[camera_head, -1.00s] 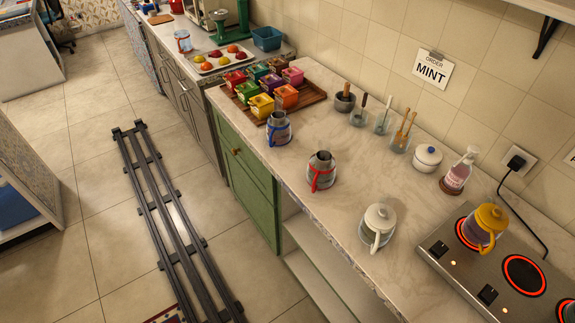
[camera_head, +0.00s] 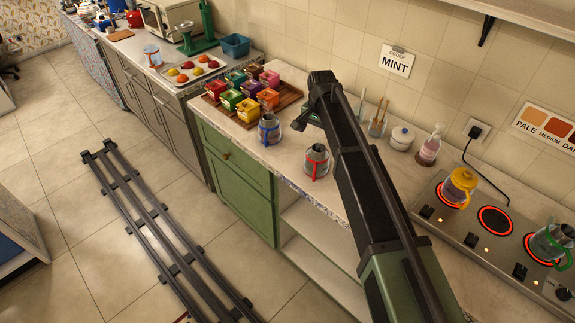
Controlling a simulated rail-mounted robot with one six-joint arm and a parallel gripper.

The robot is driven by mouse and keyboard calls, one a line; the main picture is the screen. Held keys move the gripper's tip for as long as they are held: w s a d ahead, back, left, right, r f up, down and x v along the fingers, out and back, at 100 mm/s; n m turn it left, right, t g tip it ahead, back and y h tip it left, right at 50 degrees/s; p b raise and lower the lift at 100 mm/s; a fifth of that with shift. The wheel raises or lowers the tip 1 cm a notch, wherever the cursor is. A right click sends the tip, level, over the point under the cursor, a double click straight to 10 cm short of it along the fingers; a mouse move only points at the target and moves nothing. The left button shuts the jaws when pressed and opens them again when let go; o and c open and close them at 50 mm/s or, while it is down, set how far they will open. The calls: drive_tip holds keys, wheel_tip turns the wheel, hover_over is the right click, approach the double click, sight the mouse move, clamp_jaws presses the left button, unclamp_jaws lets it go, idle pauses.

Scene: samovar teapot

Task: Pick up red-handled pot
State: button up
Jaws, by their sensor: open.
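The red-handled pot (camera_head: 316,162) is a small grey metal pot with a red handle. It stands upright on the marble counter near its front edge, just left of my arm. My gripper (camera_head: 301,121) is a small dark shape at the far end of my arm, above and behind the pot in the picture and apart from it. It is open and holds nothing that I can see. My arm covers part of the counter, so the exact gap to the pot is hard to judge.
A blue-handled pot (camera_head: 269,130) stands close on the left. Colored boxes fill a wooden tray (camera_head: 291,97) behind it. At right, a hob (camera_head: 465,227) with glowing rings carries a yellow pot (camera_head: 459,187) and a green pot (camera_head: 551,243). A white jar (camera_head: 402,139) stands near the wall.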

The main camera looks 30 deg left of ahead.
sight(317, 155)
drive_tip(key=f+b, duration=1.1)
drive_tip(key=shift+w+d+f, duration=0.15)
drive_tip(key=shift+w+d, duration=0.15)
drive_tip(key=shift+r, duration=0.25)
drive_tip(key=c, duration=1)
wheel_tip(317, 155, up, 20)
drive_tip(key=p, duration=2)
